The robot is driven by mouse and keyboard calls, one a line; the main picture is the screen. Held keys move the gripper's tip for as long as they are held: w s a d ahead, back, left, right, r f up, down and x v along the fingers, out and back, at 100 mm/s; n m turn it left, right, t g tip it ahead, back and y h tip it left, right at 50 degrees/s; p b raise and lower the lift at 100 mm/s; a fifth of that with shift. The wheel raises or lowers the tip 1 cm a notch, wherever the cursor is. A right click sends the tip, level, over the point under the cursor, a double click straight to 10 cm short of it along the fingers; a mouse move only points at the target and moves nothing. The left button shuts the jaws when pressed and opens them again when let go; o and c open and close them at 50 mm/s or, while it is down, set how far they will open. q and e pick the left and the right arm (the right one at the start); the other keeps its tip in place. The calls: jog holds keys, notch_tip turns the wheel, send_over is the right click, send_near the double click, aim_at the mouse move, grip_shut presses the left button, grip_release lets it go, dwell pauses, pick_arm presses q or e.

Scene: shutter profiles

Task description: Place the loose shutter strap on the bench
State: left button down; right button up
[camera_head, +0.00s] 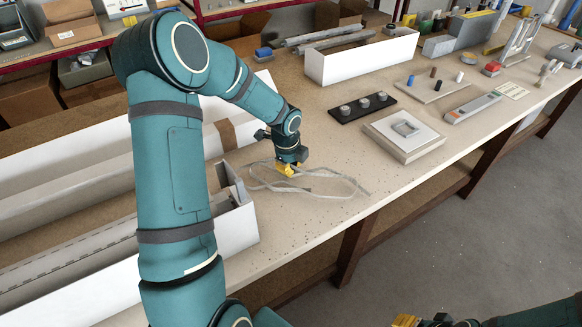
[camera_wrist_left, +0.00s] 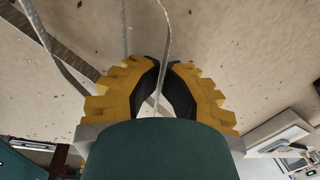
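The loose shutter strap (camera_head: 325,194) is a thin pale grey band lying in loops on the bench (camera_head: 300,235), near its front edge. My left gripper (camera_head: 287,169) points down at the strap's left part, low over the bench top. In the left wrist view, its yellow fingers (camera_wrist_left: 164,68) are close together, with a strip of the strap (camera_wrist_left: 166,35) running between their dark pads. Another stretch of strap crosses the upper left of that view. My right gripper (camera_head: 405,321) shows only partly at the bottom edge; its opening is hidden.
Long white boxes (camera_head: 238,228) with profiles stand left of the strap. A black tray (camera_head: 360,108) with grey discs and a pale square plate (camera_head: 404,133) lie to the right. A white box (camera_head: 362,62) stands behind. Bare bench surrounds the strap's right side.

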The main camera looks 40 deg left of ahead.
pick_arm(q)
jog(key=shift+r, duration=0.15)
jog(key=c, duration=1.5)
grip_release()
jog(key=shift+f, duration=0.2)
jog(key=o, duration=0.4)
jog(key=shift+r, duration=0.15)
jog(key=r+p, duration=0.1)
jog(key=r, duration=0.3)
jog(key=s+r, duration=0.1)
jog(key=r, duration=0.3)
jog(key=s+r+p, duration=0.1)
jog(key=r, duration=0.3)
jog(key=shift+p, duration=0.3)
jog(key=shift+f, duration=0.1)
